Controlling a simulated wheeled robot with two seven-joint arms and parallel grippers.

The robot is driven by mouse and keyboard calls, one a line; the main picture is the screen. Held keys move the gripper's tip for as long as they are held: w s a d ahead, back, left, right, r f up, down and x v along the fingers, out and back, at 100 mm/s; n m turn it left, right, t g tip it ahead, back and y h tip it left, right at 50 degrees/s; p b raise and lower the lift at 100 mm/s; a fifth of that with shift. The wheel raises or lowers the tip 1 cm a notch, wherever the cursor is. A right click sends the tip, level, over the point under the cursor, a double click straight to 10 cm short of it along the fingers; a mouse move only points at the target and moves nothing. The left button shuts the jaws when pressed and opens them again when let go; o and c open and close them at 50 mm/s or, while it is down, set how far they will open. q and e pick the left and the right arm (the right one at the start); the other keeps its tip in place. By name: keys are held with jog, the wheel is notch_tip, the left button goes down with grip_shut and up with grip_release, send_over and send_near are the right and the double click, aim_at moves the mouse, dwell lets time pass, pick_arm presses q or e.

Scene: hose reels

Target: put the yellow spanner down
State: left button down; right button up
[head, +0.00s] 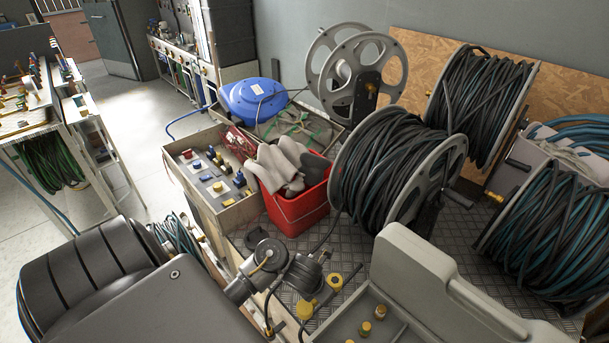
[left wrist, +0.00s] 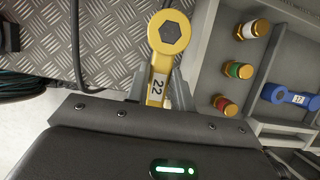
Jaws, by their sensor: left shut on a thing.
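The yellow spanner (left wrist: 158,85) shows in the left wrist view with its ring end and hexagonal hole pointing away and a "22" label on its shank. My left gripper (left wrist: 154,100) is shut on the shank, with a grey finger on each side. In the head view the spanner's yellow ring (head: 335,281) is beyond my left gripper (head: 320,294), over the tread-plate bench top (head: 352,254). I cannot tell whether the spanner touches the plate. My right gripper is not in view.
Behind are a red bucket (head: 298,210) of gloves and hose reels (head: 395,175). A black cable (left wrist: 75,45) lies left; bare plate surrounds the ring.

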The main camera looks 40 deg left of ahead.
pick_arm(q)
jog(key=a+f+b, duration=0.1)
jog(key=a+f, duration=0.1)
jog(key=w+a+f+b, duration=0.1)
jog(key=a+f, duration=0.1)
jog(key=a, duration=0.1)
jog(key=w+a+f+b, duration=0.1)
jog(key=a+f, duration=0.1)
jog(key=shift+a+f+b, duration=0.25)
jog(key=shift+a+b, duration=0.05)
jog(key=shift+b, duration=0.05)
jog(key=shift+w+a+f, duration=0.15)
jog(key=shift+a+f, duration=0.05)
jog(key=shift+a, duration=0.1)
jog(key=f, duration=0.1)
jog(key=f+b, duration=0.1)
jog(key=f, duration=0.1)
jog(key=shift+a+f+b, duration=0.1)
jog(key=shift+a+b, duration=0.2)
jog(key=shift+a, duration=0.05)
jog(key=shift+w+f, duration=0.1)
jog(key=shift+f, duration=0.25)
